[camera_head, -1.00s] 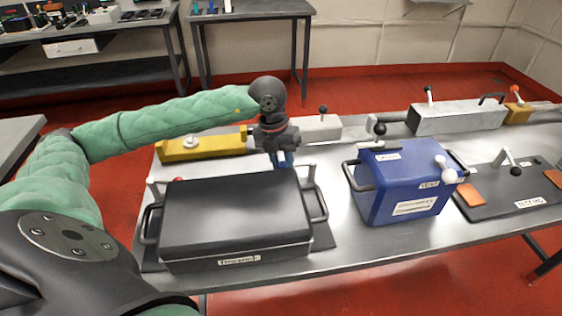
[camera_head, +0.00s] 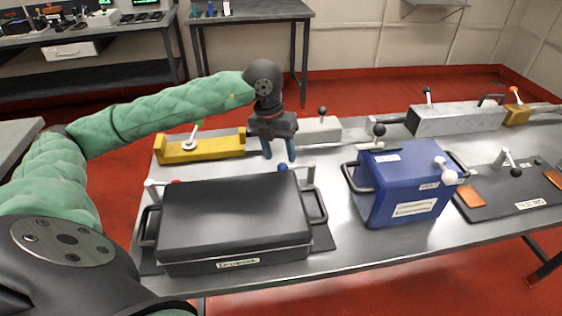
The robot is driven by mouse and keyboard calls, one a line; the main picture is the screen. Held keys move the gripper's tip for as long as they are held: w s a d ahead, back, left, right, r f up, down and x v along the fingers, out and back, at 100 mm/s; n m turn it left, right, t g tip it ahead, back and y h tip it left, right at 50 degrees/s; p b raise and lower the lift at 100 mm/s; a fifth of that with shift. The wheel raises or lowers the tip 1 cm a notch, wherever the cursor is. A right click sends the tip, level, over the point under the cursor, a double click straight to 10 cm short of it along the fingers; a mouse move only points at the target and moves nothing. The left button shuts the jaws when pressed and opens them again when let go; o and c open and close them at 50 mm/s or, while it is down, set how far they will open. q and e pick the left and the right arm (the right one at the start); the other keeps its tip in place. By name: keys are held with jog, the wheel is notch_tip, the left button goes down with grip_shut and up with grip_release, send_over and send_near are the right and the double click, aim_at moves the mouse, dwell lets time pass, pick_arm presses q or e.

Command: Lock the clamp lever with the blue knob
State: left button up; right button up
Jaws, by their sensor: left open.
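The blue knob (camera_head: 283,168) shows just above the back edge of the black case (camera_head: 235,205). Most of its clamp lever is hidden behind the case, so I cannot tell its full angle. A short light post (camera_head: 311,172) stands beside it at the case's back right corner. My left gripper (camera_head: 280,157) is open and empty, pointing down, with its two blue-grey fingers apart just above and behind the knob. I see no contact between fingers and knob. My right gripper is not in view.
A red knob (camera_head: 176,181) is at the case's back left. A yellow block (camera_head: 215,148) with a green-tipped lever stands behind. A blue box (camera_head: 400,190) with handles and levers is to the right. The grey table (camera_head: 320,260) has clear room between the cases.

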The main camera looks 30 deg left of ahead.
pick_arm(q)
jog(key=r, duration=0.3)
jog(key=shift+a+r, duration=0.35)
jog(key=shift+r, duration=0.05)
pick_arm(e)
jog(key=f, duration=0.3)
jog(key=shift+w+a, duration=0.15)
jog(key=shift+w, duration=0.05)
